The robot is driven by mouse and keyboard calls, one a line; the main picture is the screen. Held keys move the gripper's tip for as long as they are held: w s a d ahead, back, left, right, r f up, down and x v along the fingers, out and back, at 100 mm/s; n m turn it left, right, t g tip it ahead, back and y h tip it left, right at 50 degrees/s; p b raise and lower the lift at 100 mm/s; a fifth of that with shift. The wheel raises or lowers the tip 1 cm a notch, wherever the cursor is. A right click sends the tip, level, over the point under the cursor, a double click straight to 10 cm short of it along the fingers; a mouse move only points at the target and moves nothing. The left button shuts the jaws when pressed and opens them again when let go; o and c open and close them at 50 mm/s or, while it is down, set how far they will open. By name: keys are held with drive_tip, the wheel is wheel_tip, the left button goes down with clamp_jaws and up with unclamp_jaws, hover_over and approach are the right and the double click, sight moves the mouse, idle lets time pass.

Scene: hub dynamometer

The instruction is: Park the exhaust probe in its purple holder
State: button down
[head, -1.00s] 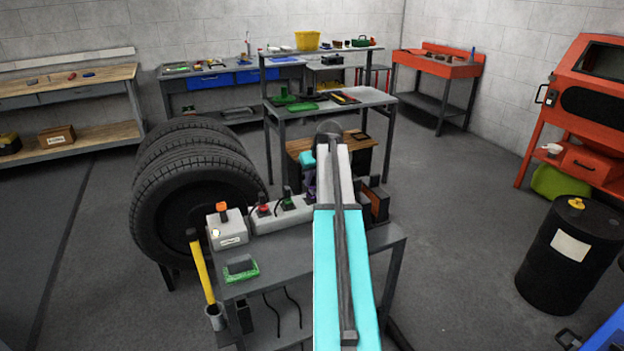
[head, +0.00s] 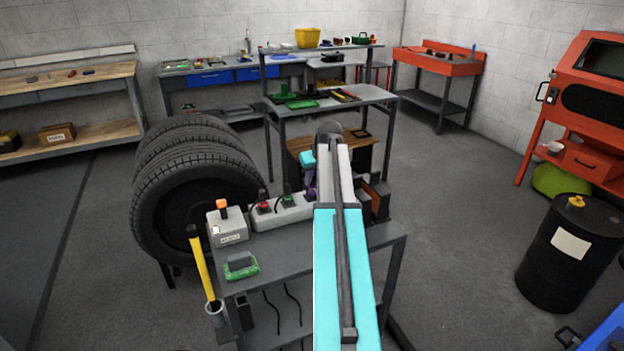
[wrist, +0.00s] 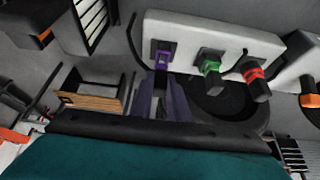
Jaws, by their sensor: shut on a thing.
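The purple holder (wrist: 163,54) appears as a purple piece on the pale strip, in line with a green and a red one. My gripper (wrist: 162,88) is right at it in the wrist view, its two dark purplish fingers shut on a thin greyish part between them. I take this part to be the exhaust probe; its shape is mostly hidden. Its far end meets or overlaps the purple piece; I cannot tell whether it is seated. In the head view my arm hides most of this spot, and only a bit of my gripper (head: 311,184) shows.
The pale strip (head: 284,211) also bears a green piece (wrist: 210,64) and a red piece (wrist: 254,76), close to my fingers. A white box with an orange top (head: 227,229) and a green-edged block (head: 241,265) share the grey table. Tyres (head: 165,205) stand to the left.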

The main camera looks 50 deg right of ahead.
drive_tip(key=shift+f, duration=0.65)
drive_tip(key=c, duration=1.6)
unclamp_jaws()
drive_tip(key=shift+r, duration=0.1)
drive_tip(key=shift+b+v, duration=1.15)
drive_tip(key=shift+v, duration=5.65)
drive_tip(key=shift+s, duration=0.15)
